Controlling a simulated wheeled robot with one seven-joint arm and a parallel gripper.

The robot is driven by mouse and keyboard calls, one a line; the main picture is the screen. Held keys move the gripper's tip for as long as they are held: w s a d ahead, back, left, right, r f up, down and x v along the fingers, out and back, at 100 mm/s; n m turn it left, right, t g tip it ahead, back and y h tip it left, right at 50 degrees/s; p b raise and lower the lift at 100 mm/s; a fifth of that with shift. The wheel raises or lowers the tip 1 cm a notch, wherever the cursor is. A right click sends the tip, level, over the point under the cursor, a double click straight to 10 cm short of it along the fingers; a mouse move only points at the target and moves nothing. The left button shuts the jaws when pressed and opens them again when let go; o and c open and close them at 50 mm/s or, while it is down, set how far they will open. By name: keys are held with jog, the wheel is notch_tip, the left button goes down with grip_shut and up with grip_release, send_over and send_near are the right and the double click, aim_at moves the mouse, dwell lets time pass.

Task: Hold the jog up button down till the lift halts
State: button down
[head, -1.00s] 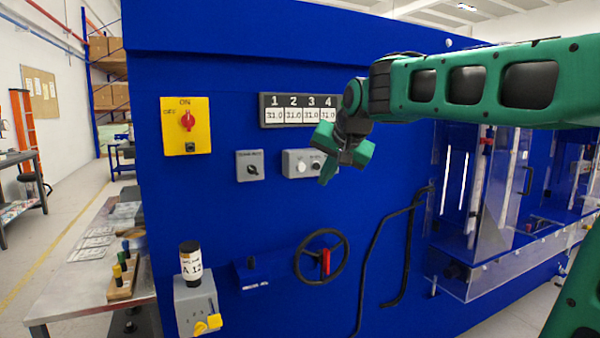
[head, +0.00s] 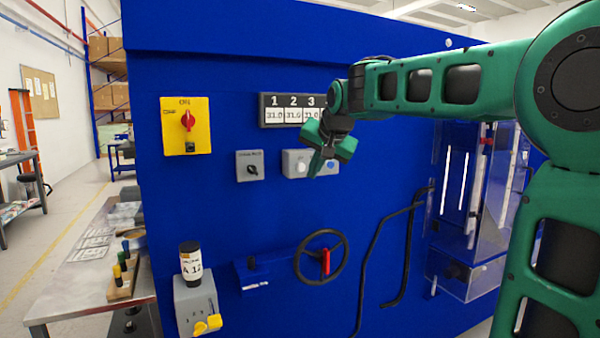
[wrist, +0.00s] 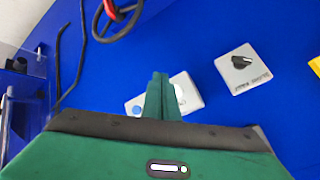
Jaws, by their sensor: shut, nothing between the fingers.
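The grey push-button box (head: 290,158) is on the blue machine wall below the number display. It has a white button (head: 300,167) on the left and a blue button (head: 331,166) on the right; I cannot read their labels. In the wrist view, which is turned over, the blue button (wrist: 136,110) is left of my fingers and the white button (wrist: 179,93) is partly behind them at right. My gripper (head: 313,175) is shut and empty, its fingertips in front of the box between the two buttons. I cannot tell whether the fingertips touch the box.
A grey box with a black selector knob (head: 252,170) is left of the button box. A yellow panel with a red switch (head: 187,122) is further left. The display (head: 292,110) shows 31.0 readings, its right end hidden by my arm. A black handwheel (head: 321,257) is below.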

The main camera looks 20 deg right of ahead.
aim_at(302, 167)
jog(key=shift+w, duration=1.7)
dwell(0.8)
jog(key=shift+w+r, duration=0.1)
jog(key=shift+w, duration=0.25)
jog(key=shift+w, duration=0.4)
dwell(4.8)
